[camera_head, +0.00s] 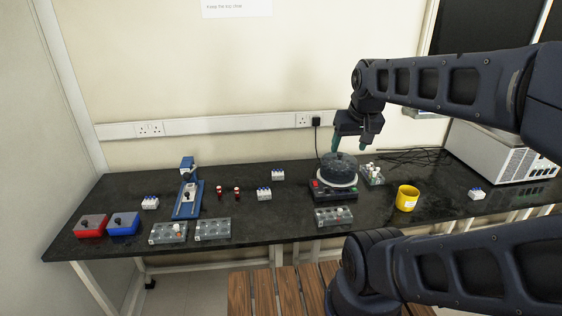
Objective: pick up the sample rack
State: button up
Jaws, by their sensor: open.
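Several things could be the sample rack, and I cannot tell which is meant. A small rack with white-topped pieces (374,176) stands right of a round dark device (338,178). Grey, clear-looking trays with round wells lie at the front: a left tray (168,234), a middle tray (212,230) and a right tray (333,216). My gripper (364,147) is open, points down with teal fingertips, and hangs above the round device and the small rack. Nothing shows between its fingers.
A large white instrument (500,150) and dark cables fill the back right.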

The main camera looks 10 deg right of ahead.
jog(key=shift+w, duration=0.1)
jog(key=n+g+h, duration=0.3)
jog(key=n+g, duration=0.1)
jog(key=n, duration=1)
send_over(265, 192)
jog(key=s+d, duration=0.4)
notch_tip(265, 192, down, 17)
jog(key=w+a+f+n+h, duration=0.2)
jog(key=w+a+f+n, duration=0.25)
jog(key=a+f, duration=0.55)
jog(key=x, duration=0.8)
jog(key=s+x, duration=0.1)
jog(key=x, duration=0.4)
jog(key=shift+d, duration=0.1)
jog(key=shift+y, duration=0.3)
jog(key=c, duration=1.1)
notch_tip(265, 192, up, 20)
